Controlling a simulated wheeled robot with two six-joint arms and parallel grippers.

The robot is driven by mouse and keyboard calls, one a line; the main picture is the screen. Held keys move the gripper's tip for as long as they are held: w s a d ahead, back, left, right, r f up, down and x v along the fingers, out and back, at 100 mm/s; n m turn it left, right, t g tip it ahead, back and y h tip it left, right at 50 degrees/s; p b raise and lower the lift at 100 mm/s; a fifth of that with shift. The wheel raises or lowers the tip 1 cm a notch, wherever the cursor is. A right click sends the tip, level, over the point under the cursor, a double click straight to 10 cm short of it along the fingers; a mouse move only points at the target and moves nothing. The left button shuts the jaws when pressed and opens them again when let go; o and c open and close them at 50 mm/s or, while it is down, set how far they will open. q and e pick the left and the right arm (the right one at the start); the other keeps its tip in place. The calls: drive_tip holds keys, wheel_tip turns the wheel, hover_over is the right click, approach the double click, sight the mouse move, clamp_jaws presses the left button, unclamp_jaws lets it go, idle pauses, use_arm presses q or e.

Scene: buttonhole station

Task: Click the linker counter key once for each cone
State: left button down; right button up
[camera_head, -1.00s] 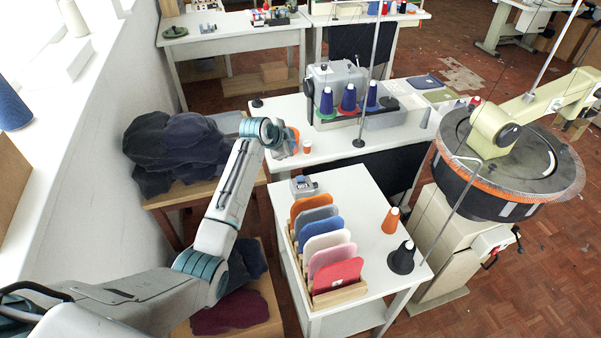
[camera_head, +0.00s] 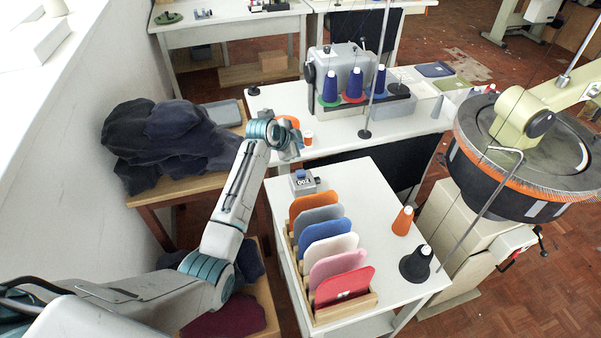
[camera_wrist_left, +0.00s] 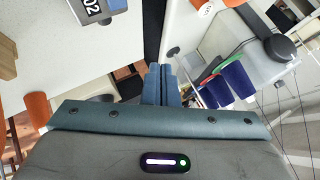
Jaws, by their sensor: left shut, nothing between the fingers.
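An orange cone (camera_head: 403,221) and a black cone (camera_head: 416,265) stand on the near table. Blue cones (camera_head: 353,86) stand on the machine behind. My right gripper is out of view.
A wooden rack (camera_head: 347,309) of coloured panels fills the near table's left side. A small orange cone (camera_head: 308,140) stands on the back table. Dark cloth (camera_head: 165,140) is heaped at left. The round linking machine (camera_head: 530,165) stands at right.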

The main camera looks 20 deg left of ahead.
use_arm(q)
drive_tip(key=b, duration=0.7)
hover_over(298, 174)
wheel_tip(298, 174, down, 8)
drive_tip(key=shift+f, duration=0.45)
idle(1.4)
drive_tip(key=shift+f, duration=0.4)
